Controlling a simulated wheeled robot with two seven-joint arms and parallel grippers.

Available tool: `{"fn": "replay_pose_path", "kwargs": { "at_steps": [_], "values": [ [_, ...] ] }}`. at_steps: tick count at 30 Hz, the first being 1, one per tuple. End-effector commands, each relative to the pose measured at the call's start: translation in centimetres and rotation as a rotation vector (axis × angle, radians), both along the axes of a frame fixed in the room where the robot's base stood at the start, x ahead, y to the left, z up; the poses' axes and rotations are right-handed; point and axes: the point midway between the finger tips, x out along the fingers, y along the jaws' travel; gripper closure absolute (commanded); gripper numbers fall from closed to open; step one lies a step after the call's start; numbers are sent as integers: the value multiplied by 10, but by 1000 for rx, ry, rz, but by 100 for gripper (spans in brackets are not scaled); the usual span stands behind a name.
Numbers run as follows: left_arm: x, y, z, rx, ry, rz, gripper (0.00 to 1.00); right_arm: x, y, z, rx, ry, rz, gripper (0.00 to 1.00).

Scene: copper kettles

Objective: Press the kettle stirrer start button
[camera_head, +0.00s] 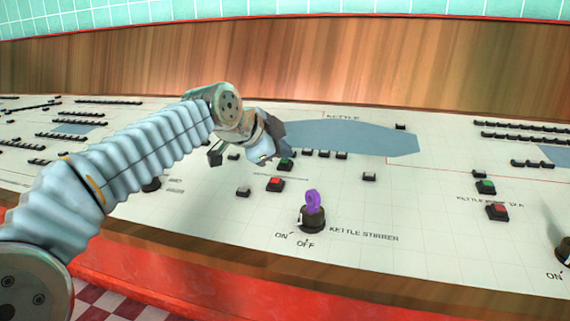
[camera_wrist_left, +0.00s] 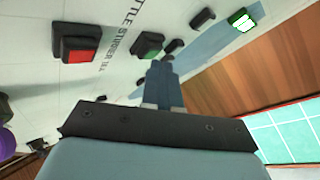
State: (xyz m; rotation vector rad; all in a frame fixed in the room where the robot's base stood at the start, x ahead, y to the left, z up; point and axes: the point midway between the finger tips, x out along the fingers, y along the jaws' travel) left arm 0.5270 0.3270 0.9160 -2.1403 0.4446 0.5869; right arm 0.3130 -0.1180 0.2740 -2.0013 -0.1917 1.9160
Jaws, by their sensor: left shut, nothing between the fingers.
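A green button (camera_head: 286,164) and a red button (camera_head: 275,184) sit in black housings on the sloping white panel. In the left wrist view the green button (camera_wrist_left: 148,45) and the red button (camera_wrist_left: 78,50) flank a partly hidden label with the word "STIRRER". My left gripper (camera_head: 265,150) is shut and empty, just behind and left of the green button in the head view. Its fingertips (camera_wrist_left: 163,70) appear close beside the green button in the wrist view; I cannot tell whether they touch. My right gripper is out of view.
A purple-handled switch (camera_head: 312,205) marked ON, OFF and "KETTLE STIRRER" stands in front of the buttons. Another green button (camera_head: 485,187) and red button (camera_head: 498,212) are at the right. A bright green button (camera_wrist_left: 242,20) shows in the wrist view. A wooden backboard (camera_head: 300,58) rises behind.

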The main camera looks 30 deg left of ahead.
Motion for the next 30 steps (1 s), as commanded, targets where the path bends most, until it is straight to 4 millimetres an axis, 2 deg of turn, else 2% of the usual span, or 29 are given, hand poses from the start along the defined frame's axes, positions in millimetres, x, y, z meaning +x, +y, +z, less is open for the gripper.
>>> {"fn": "replay_pose_path", "kwargs": {
  "at_steps": [30],
  "values": [
    [1,0,-6,0,0,0,100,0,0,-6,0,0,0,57]
  ]
}}
